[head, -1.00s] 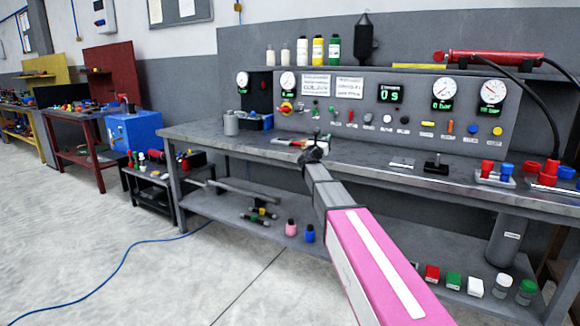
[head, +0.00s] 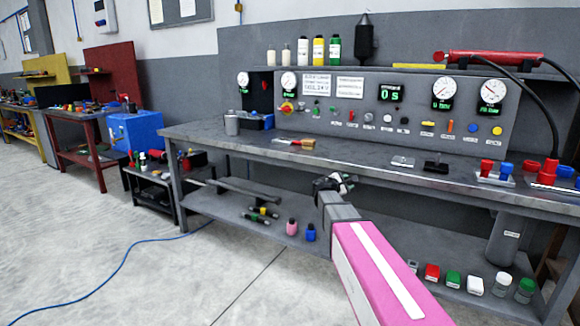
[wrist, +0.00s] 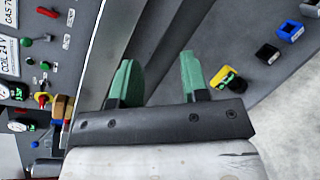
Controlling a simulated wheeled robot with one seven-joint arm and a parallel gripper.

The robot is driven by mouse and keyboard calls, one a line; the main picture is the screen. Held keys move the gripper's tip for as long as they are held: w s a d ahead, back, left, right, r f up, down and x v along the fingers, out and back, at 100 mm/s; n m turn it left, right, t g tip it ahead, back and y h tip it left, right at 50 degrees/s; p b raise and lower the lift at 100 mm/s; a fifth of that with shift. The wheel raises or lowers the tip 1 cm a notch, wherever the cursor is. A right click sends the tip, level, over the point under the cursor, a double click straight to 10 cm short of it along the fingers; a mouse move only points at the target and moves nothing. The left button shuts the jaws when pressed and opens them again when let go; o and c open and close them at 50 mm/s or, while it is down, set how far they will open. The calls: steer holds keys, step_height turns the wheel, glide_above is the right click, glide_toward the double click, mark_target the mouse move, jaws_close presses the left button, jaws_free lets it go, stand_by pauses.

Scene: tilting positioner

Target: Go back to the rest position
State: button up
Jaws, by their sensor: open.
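My gripper (head: 346,180) is in front of the workbench's front edge in the head view, at the end of my pink and grey arm. In the wrist view its two green fingers (wrist: 158,75) stand apart with nothing between them. The rest position itself is not marked in the frames.
A control panel (head: 420,100) with gauges stands behind. The lower shelf (head: 265,233) holds several small parts. The floor at left is clear except for a blue cable (head: 120,268).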

steer(key=s+d+f+m+g+y, duration=0.25)
steer(key=s+f+m+g, duration=0.35)
steer(key=s+f, duration=0.55)
steer(key=s+a+f+m+g+y, duration=0.1)
steer(key=s+a+f+m+y, duration=0.1)
steer(key=s, duration=0.5)
steer(key=s+a+f+m+g+y, duration=0.2)
steer(key=s+a+f+m+y, duration=0.1)
steer(key=s+f+m+y, duration=0.1)
steer(key=s+a+f+m+g+y, duration=0.2)
steer(key=s+f+m, duration=0.3)
steer(key=s, duration=0.5)
step_height(320, 180, down, 2)
steer(key=shift+s+a+f+m+y, duration=0.1)
steer(key=shift+s+a+m+y, duration=0.3)
steer(key=shift+y, duration=0.35)
